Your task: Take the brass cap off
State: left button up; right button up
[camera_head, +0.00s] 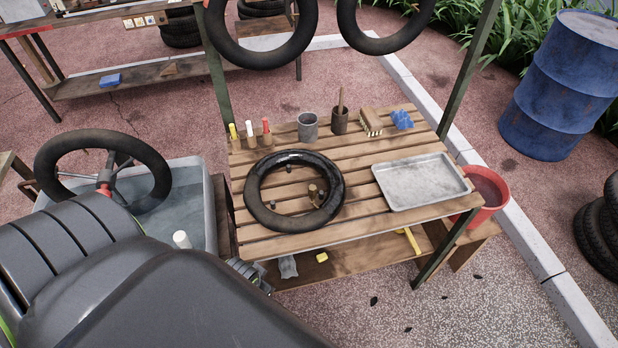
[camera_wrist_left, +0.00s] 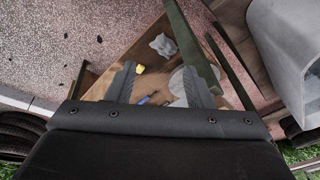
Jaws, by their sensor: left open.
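A black inner tube (camera_head: 250,207) lies flat on the slatted wooden table. A small brown, brass-like upright piece (camera_head: 312,193) stands inside the ring at its right side, with a few small dark pieces near it. It is too small to tell whether this is the brass cap. My left gripper is open and empty in the left wrist view (camera_wrist_left: 160,85), its two fingers apart above the lower shelf. In the head view my left arm covers the lower left, and the gripper (camera_head: 252,274) shows only partly by the table's near left edge. My right gripper is not in view.
A metal tray (camera_head: 422,181), a grey cup (camera_head: 308,126), a brush (camera_head: 371,122) and several markers stand on the table (camera_head: 340,232). A water tub (camera_head: 207,190) is left of it, a red bucket (camera_head: 490,190) right. The lower shelf holds a grey cloth (camera_wrist_left: 163,45) and a yellow block (camera_wrist_left: 138,68).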

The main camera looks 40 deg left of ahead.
pick_arm(q)
notch_tip(320, 180, up, 6)
jog(key=w+m+p, duration=0.1)
jog(key=w+p, duration=0.1)
notch_tip(320, 180, up, 22)
jog(key=m+g+h+p, duration=0.2)
jog(key=m+g+p, duration=0.15)
jog(key=m, duration=2.15)
send_over(313, 187)
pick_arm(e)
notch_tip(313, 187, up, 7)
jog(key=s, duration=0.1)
pick_arm(q)
jog(key=shift+t, duration=0.35)
jog(key=f+b, duration=1.1)
jog(key=shift+w+d+f+b, duration=0.1)
jog(key=shift+w+f+b, duration=0.1)
jog(key=shift+f+b, duration=0.2)
jog(key=f+b, duration=0.2)
jog(key=f, duration=0.1)
jog(key=shift+s+b, duration=0.2)
jog(key=shift+b, duration=0.2)
jog(key=shift+f+p, duration=0.3)
jog(key=shift+f, duration=0.7)
jog(key=c, duration=1)
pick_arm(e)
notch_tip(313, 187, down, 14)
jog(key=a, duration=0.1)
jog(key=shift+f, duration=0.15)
